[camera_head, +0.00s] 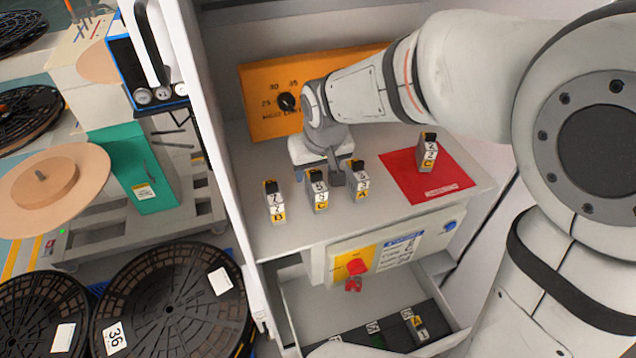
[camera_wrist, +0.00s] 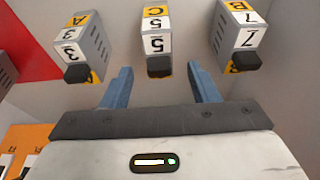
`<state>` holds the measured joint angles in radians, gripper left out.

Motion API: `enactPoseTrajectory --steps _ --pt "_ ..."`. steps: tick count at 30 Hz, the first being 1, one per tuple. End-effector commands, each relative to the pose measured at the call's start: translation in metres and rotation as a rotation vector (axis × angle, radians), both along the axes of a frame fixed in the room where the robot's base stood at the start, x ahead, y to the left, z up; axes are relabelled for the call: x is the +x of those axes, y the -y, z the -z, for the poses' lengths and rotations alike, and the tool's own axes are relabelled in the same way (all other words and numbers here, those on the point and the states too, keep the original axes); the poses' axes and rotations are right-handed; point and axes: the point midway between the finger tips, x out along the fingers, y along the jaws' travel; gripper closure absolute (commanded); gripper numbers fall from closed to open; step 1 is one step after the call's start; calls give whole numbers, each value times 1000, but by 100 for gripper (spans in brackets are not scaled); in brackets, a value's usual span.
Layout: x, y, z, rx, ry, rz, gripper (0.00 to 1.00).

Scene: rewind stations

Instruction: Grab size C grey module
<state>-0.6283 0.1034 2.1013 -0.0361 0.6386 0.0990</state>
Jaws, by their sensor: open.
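A grey module (camera_head: 318,192) labelled C with a black top stands on the grey shelf, in the middle of a row of three. In the wrist view the C module (camera_wrist: 156,40), marked 5, lies ahead between the fingertips. My gripper (camera_wrist: 161,82) is open and empty, its two blue fingers apart on either side of the C module's line and short of it. In the head view my gripper (camera_head: 320,176) is just behind the row. Another module labelled C (camera_head: 428,153) stands on a red mat (camera_head: 400,177) at the right.
Module B (camera_head: 274,202) stands left of the C module and module A (camera_head: 358,181) right, both close by. An orange dial panel (camera_head: 262,118) stands behind. An open drawer (camera_head: 300,300) below holds several modules. A red knob (camera_head: 357,267) is on the front panel.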

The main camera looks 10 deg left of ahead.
Motion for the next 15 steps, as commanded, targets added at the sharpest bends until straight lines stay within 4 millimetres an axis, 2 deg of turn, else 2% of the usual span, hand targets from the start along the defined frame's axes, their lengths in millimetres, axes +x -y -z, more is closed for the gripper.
enactPoseTrajectory --steps 9,15 --pt "1 -1 43 -3 -4 1 45" --pt "6 -4 57 0 1 2 45"
